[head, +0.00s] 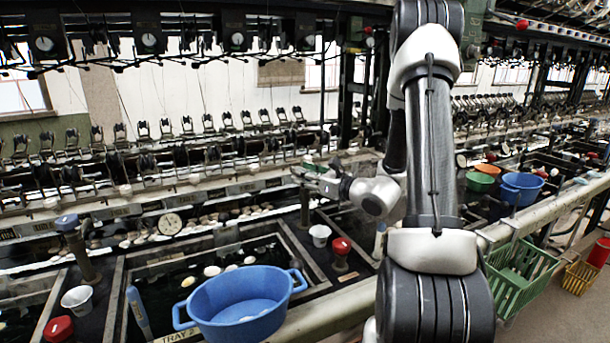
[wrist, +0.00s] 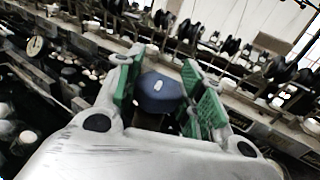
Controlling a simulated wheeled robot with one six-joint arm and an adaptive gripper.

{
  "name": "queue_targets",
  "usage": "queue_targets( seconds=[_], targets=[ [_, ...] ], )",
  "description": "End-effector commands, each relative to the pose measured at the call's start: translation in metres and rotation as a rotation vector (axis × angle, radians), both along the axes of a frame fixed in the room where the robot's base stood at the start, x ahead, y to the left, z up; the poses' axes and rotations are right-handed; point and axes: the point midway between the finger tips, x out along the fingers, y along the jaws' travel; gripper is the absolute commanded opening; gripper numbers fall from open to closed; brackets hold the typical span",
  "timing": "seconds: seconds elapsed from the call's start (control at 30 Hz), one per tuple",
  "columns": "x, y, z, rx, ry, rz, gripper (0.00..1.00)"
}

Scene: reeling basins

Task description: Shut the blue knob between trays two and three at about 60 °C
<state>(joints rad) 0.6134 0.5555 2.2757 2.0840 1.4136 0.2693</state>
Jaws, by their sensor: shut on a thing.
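The blue knob (wrist: 160,91) sits between the green pads of my gripper (wrist: 165,92) in the wrist view, with a light mark on its top. My gripper (head: 308,174) is shut on it. In the head view the gripper is over a dark post (head: 305,207) between tray two (head: 120,285) and the tray to its right, and I cannot make out the knob there. A round dial (head: 170,223) stands behind tray two; it also shows in the wrist view (wrist: 37,46). Its reading is too small to tell.
Another blue knob (head: 66,222) stands at tray two's left. Red knobs (head: 341,246) (head: 58,329) and white cups (head: 320,235) (head: 77,299) are near the posts. A blue basin (head: 240,303) sits at tray two's front. Reeling machinery (head: 200,150) runs behind.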

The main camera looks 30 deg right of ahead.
Motion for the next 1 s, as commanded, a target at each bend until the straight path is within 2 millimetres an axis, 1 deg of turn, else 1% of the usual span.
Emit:
queue_targets(
  seconds=[0.1,0.33,0.87,0.9,0.97,1.0],
  targets=[
    [-0.0007,0.0006,-0.0002,0.001,0.002,-0.067,0.15],
    [-0.0003,0.0005,-0.0002,0.001,0.0,-0.151,0.15],
    [0.0005,-0.0006,0.0004,0.001,-0.002,-0.182,0.15],
    [0.0005,-0.0006,0.0005,0.001,-0.002,-0.182,0.4],
    [0.0004,-0.0005,0.0005,0.001,-0.002,-0.181,0.51],
    [0.0004,-0.0004,0.0004,0.001,-0.002,-0.181,0.58]
  ],
)
